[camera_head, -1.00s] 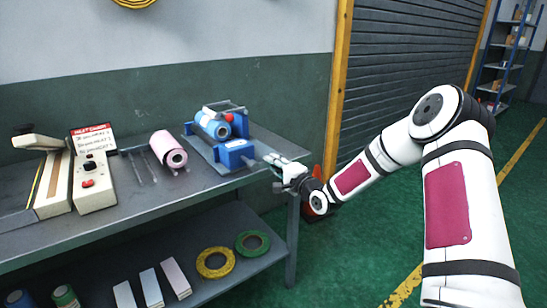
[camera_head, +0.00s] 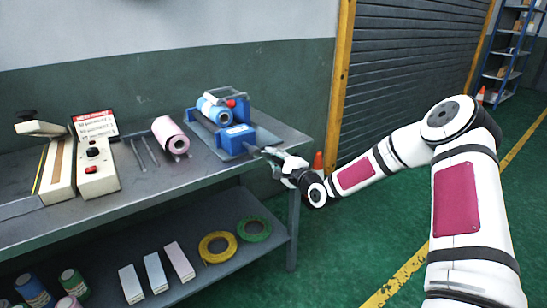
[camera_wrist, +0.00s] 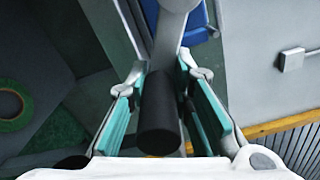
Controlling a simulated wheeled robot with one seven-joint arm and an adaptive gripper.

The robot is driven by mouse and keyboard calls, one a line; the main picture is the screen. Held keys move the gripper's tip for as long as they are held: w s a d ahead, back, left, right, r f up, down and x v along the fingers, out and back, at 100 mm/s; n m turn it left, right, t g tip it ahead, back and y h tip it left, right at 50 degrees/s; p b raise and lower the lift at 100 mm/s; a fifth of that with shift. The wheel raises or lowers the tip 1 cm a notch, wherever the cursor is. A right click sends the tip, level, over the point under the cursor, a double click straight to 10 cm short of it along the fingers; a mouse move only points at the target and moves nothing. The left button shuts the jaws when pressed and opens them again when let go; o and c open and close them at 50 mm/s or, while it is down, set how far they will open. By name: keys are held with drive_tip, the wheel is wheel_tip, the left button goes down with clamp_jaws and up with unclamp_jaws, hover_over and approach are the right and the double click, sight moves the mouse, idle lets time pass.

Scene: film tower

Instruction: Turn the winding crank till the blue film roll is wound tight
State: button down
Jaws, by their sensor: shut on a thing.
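The blue film roll (camera_head: 212,110) lies in the blue winding stand (camera_head: 237,138) near the right end of the bench. I cannot tell how tight its film is. My gripper (camera_head: 272,155) is at the crank side of the stand, just off the bench's right edge. In the wrist view, my gripper (camera_wrist: 160,108) has its teal finger pads on both sides of the black crank handle (camera_wrist: 159,118) and is shut on it. The grey crank arm (camera_wrist: 170,35) runs from the handle toward the stand. In the head view my fingers mostly hide the crank.
On the bench (camera_head: 200,178) are a pink roll (camera_head: 170,138), thin rods (camera_head: 145,152) and a heat sealer (camera_head: 96,165). The lower shelf holds yellow tape (camera_head: 217,248), green tape (camera_head: 254,229) and boxes. An orange cone (camera_head: 318,163) stands behind my wrist.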

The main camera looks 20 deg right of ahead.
drive_tip(key=shift+s+a+f, duration=0.1)
drive_tip(key=shift+s+f, duration=0.1)
drive_tip(key=shift+f, duration=0.25)
drive_tip(key=c, duration=1.4)
unclamp_jaws()
drive_tip(key=shift+c, duration=0.2)
drive_tip(key=shift+r, duration=0.2)
drive_tip(key=shift+w, duration=0.1)
drive_tip(key=v, duration=1.2)
